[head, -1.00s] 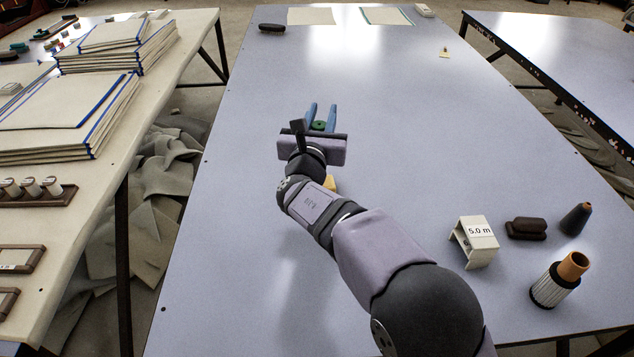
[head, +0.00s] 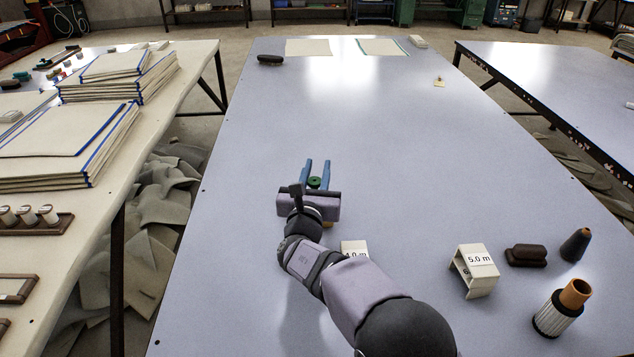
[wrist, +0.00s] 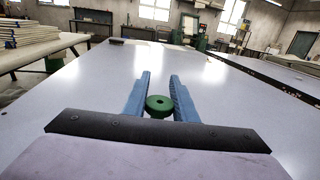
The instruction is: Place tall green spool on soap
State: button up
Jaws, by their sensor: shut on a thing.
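My gripper (head: 316,172) is over the middle of the table, its two blue fingers pointing away from me. It is shut on the green spool (head: 315,183), which sits between the fingers near their base. The wrist view shows the spool's round top with a dark centre hole (wrist: 159,104); its lower part is hidden, so I cannot tell its height above the table. A small yellow-tan thing (head: 328,224) shows just behind my wrist, mostly hidden; I cannot tell whether it is the soap.
A white "4.0 m" block (head: 354,247) is partly behind my arm. At right stand a white "5.0 m" bracket (head: 478,270), a dark brush (head: 526,256), a dark cone (head: 575,245) and a ribbed spool (head: 556,316). The table's (head: 400,140) middle is clear.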

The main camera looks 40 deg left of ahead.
aim_at(316, 184)
jog(key=shift+f, duration=1.75)
jog(key=shift+f+b, duration=0.2)
jog(key=shift+b, duration=0.1)
jog(key=o, duration=1)
jog(key=shift+r+p, duration=0.25)
jog(key=shift+p, duration=0.1)
jog(key=shift+s+d+f, duration=0.1)
jog(key=shift+s+d, duration=0.05)
jog(key=shift+s, duration=0.15)
jog(key=v, duration=1.1)
jog(key=shift+s+d+b, duration=0.1)
jog(key=shift+d+b, duration=0.05)
jog(key=shift+b, duration=0.25)
